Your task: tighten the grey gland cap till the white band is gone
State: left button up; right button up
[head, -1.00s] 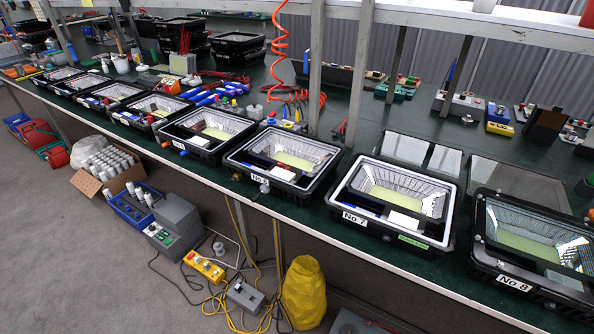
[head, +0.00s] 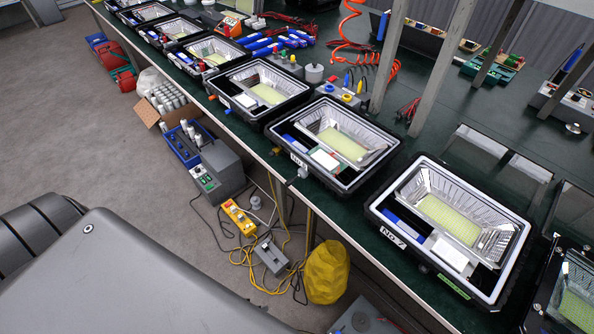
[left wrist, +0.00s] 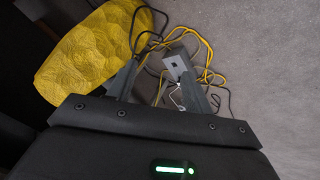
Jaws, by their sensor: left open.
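A small grey gland cap (head: 303,172) sits on the front wall of the housing labelled No 6 (head: 367,177), near its left front corner, over the bench's front edge. It is too small here to tell whether a white band shows. My left gripper (left wrist: 160,67) shows only in the left wrist view. Its two fingers are apart with nothing between them, above the floor with the yellow sack and cables beyond. The gland cap is not in the left wrist view. My right gripper is in neither view.
More floodlight housings line the bench, including No 7 (head: 377,207) on the right. Below the bench stand a yellow sack (head: 327,272), a grey switch box (head: 272,257), a yellow control box (head: 239,218) and loose cables. The grey floor (head: 60,130) at left is open.

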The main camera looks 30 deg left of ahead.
pick_arm(q)
jog(key=w+r+n+t+p, duration=0.2)
jog(key=w+r+n+t, duration=0.15)
jog(key=w+r, duration=0.45)
jog(key=n+t+h+p, duration=0.45)
jog(key=n+t, duration=0.35)
jog(key=n, duration=0.4)
send_near(304, 172)
jog(key=shift+y, duration=0.35)
jog(key=x, duration=0.2)
jog(key=p+x, duration=0.1)
jog(key=x, duration=0.2)
jog(key=f+p+x, duration=0.1)
jog(key=x, duration=0.1)
jog(key=shift+w+a, duration=0.1)
jog(key=shift+w, duration=0.15)
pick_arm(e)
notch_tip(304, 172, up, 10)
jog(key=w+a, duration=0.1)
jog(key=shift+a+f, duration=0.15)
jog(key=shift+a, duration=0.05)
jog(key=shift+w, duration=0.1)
pick_arm(q)
jog(key=c, duration=1)
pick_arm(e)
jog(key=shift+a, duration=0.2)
